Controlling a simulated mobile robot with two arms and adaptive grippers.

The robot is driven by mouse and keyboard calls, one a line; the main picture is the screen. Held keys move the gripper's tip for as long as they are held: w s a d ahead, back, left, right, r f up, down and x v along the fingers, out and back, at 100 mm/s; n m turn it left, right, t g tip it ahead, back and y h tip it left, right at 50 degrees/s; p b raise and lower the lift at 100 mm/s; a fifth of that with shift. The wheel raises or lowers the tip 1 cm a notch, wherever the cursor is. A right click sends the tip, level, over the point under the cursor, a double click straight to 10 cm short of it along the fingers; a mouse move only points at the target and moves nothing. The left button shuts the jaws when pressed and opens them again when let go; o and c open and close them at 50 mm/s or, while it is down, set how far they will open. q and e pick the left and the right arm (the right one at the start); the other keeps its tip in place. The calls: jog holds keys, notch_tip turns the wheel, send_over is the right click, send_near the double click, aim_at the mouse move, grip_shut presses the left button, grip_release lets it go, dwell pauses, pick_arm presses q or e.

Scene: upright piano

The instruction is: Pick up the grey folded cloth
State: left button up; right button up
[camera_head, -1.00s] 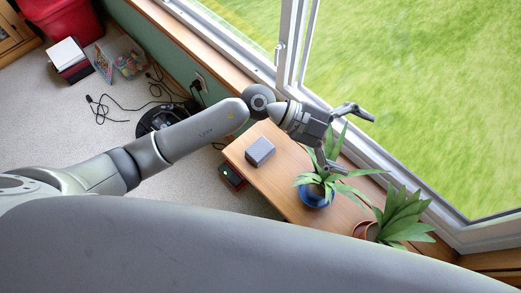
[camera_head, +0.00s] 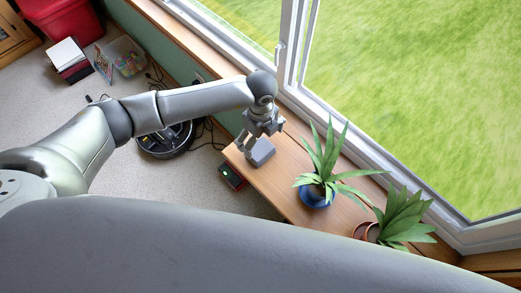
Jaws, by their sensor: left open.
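The grey folded cloth (camera_head: 263,153) is a small grey block-like bundle on the left end of the wooden table by the window. My left gripper (camera_head: 260,146) is open and points down at the cloth, with its fingers around or just above it. I cannot tell whether the fingers touch it. The gripper hides the cloth's upper left part. My right gripper is not in view.
A plant in a blue pot (camera_head: 316,197) and one in a terracotta pot (camera_head: 367,232) stand to the right on the wooden table (camera_head: 281,187). The window frame (camera_head: 357,146) runs behind.

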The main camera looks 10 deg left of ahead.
aim_at(259, 148)
pick_arm(q)
jog(key=f, duration=0.5)
jog(key=shift+s+a+f, duration=0.1)
jog(key=shift+s+f, duration=0.2)
jog(key=shift+c, duration=0.4)
jog(key=c, duration=0.9)
